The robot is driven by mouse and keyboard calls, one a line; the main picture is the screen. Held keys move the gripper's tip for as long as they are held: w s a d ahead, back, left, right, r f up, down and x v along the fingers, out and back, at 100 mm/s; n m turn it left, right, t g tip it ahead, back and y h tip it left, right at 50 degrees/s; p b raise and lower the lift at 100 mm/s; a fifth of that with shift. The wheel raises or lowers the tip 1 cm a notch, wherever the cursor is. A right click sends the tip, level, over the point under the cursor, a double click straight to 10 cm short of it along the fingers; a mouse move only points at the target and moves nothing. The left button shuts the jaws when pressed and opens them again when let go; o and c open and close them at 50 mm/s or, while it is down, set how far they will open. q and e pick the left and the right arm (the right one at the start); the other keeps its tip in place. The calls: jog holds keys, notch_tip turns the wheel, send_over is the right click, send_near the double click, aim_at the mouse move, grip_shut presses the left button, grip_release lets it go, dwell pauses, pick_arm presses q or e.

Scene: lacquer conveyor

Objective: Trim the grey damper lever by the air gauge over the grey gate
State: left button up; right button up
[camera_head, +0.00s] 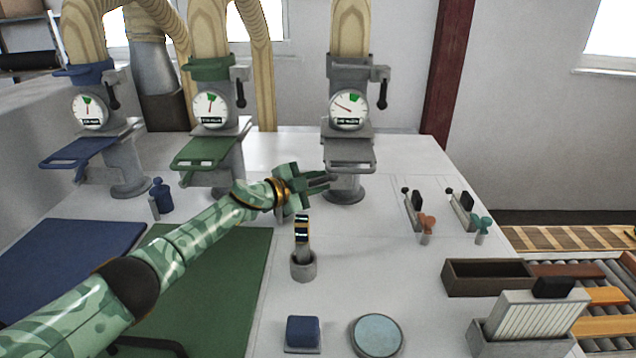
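The grey gate (349,155) is the rightmost of three stations, on a grey post at the table's back. Its round white air gauge (348,108) has a green sector at the upper right, and its needle points to the upper left, outside the green. The damper lever (383,96) is at the gauge's right, its dark handle hanging down. My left gripper (326,180) is just below and left of the gate plate, in front of the post, fingers pointing right. It looks open and empty, apart from the lever. My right gripper is out of view.
Blue (80,152) and green (205,150) gates with their own gauges stand to the left. A cup with a striped stick (303,265) stands below my gripper. Two small clamp-like fixtures (412,210) are at right.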

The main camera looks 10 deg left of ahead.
pick_arm(q)
jog(key=shift+s+a, duration=0.15)
jog(key=shift+a, duration=0.1)
jog(key=p+v, duration=0.1)
jog(key=v, duration=1.5)
jog(key=shift+d, duration=0.1)
